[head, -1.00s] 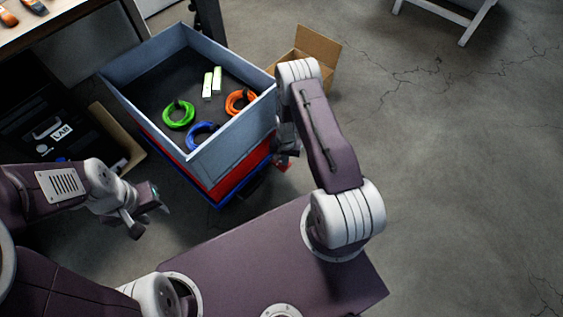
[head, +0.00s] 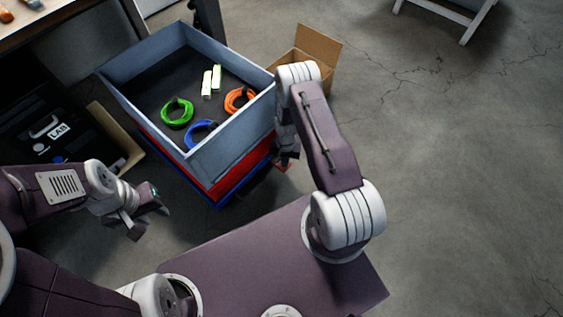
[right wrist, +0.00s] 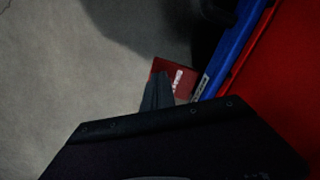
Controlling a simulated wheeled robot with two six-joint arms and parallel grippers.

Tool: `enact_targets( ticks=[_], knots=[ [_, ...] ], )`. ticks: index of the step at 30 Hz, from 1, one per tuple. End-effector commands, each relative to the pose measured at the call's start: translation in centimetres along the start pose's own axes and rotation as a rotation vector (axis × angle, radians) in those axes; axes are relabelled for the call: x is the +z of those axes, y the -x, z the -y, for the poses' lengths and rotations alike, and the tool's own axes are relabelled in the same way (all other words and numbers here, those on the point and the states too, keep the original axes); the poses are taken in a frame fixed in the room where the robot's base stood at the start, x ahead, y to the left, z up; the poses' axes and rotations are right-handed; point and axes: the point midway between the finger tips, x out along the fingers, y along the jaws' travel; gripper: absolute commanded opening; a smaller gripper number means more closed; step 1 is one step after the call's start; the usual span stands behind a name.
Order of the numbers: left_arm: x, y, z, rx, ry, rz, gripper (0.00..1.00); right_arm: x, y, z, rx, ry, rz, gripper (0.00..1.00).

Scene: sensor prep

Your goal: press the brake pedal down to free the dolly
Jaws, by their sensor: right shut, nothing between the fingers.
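The red brake pedal (right wrist: 180,79), with white lettering, sticks out beside the blue dolly (right wrist: 231,50) in the right wrist view. A bit of the pedal also shows in the head view (head: 284,166). My right gripper (right wrist: 158,88) is shut and empty, its fingertips in front of the pedal and hiding part of it; I cannot tell whether they touch. In the head view my right gripper (head: 287,155) is low beside the dolly's right side. The dolly carries a red crate (head: 235,178) and a grey-blue bin (head: 235,143). My left gripper (head: 146,212) hangs apart, its fingers seemingly spread.
The bin holds green (head: 176,113), blue (head: 193,137) and orange (head: 239,100) cable coils and white-green sticks. An open cardboard box (head: 316,65) stands behind my right arm. A black LAB case (head: 48,120) is at left. The floor (head: 450,180) at right is clear.

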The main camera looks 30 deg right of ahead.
Motion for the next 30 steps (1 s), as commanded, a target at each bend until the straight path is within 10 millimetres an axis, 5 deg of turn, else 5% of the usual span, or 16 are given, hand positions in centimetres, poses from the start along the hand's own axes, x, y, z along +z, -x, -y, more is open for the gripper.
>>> enact_targets(
  ticks=[17, 30],
  knots=[
    [0.1, -0.7, 0.0, 0.0, 0.0, 0.0, 0.36, -0.1, -0.9, 0.0, -0.001, 0.0, -0.001, 0.0],
    [-0.3, 3.0, -0.1, 0.0, 0.0, 0.0, 0.36, 0.0, 3.1, 0.0, 0.0, 0.0, 0.0, 0.0]
  ],
)
